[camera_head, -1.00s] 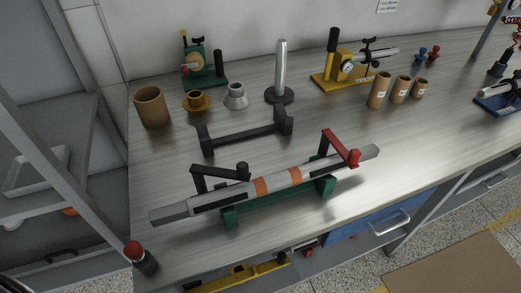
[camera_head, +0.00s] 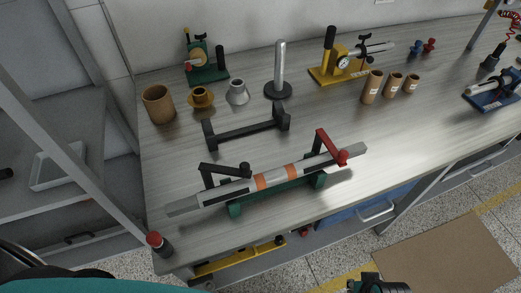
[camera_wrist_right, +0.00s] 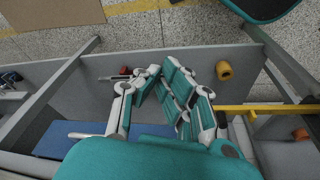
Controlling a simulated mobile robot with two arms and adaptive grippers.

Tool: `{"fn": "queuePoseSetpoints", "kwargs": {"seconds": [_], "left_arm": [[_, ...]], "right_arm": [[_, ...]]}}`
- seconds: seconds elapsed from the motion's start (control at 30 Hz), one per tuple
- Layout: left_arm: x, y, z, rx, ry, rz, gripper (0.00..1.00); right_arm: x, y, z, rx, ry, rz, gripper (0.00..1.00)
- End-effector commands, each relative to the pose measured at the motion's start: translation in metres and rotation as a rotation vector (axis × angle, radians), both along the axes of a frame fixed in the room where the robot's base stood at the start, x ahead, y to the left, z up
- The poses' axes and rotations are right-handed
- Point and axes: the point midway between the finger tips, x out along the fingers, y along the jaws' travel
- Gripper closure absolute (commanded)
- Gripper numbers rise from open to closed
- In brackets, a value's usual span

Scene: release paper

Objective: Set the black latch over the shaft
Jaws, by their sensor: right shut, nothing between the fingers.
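The shaft (camera_head: 213,195) is a grey bar with orange bands, lying on a green stand (camera_head: 279,193) near the bench's front edge. The black latch (camera_head: 223,169) is at its left part, its dark arm raised on a post and ending in a black knob. I cannot tell whether it lies across the shaft. A red latch (camera_head: 330,146) is at the right part. My right gripper (camera_wrist_right: 161,72) is shut and empty in the right wrist view, away from the bench top, above the lower shelf. Part of my right arm shows at the head view's bottom edge. My left gripper is not in view.
A black cradle (camera_head: 246,130) stands behind the shaft. Cups, a metal post (camera_head: 279,70) and a yellow fixture (camera_head: 341,68) stand farther back. A red-topped post (camera_head: 156,243) is at the front left corner. A yellow bar (camera_wrist_right: 268,109) lies below the bench.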

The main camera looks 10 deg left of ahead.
Motion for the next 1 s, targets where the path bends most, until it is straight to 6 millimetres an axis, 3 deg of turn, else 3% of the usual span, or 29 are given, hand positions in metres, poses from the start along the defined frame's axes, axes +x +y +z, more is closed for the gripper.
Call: {"fn": "queuePoseSetpoints", "kwargs": {"seconds": [0.03, 0.23, 0.3, 0.77, 0.9, 1.0], "left_arm": [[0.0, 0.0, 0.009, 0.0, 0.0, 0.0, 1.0], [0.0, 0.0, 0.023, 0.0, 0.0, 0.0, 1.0], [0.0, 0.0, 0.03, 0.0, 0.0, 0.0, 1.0], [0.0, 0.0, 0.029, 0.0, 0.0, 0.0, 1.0], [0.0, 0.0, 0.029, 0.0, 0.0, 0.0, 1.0], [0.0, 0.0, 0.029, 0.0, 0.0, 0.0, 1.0]], "right_arm": [[0.0, 0.0, 0.027, 0.0, -0.011, -0.001, 1.0], [-0.004, 0.002, 0.096, 0.021, -0.039, 0.0, 1.0], [-0.001, 0.015, 0.124, 0.076, -0.063, 0.012, 1.0], [0.057, 0.141, 0.151, 0.699, -0.142, 0.059, 1.0], [0.084, 0.179, 0.176, 0.981, -0.141, 0.008, 1.0], [0.104, 0.196, 0.198, 1.176, -0.125, -0.057, 1.0]]}}
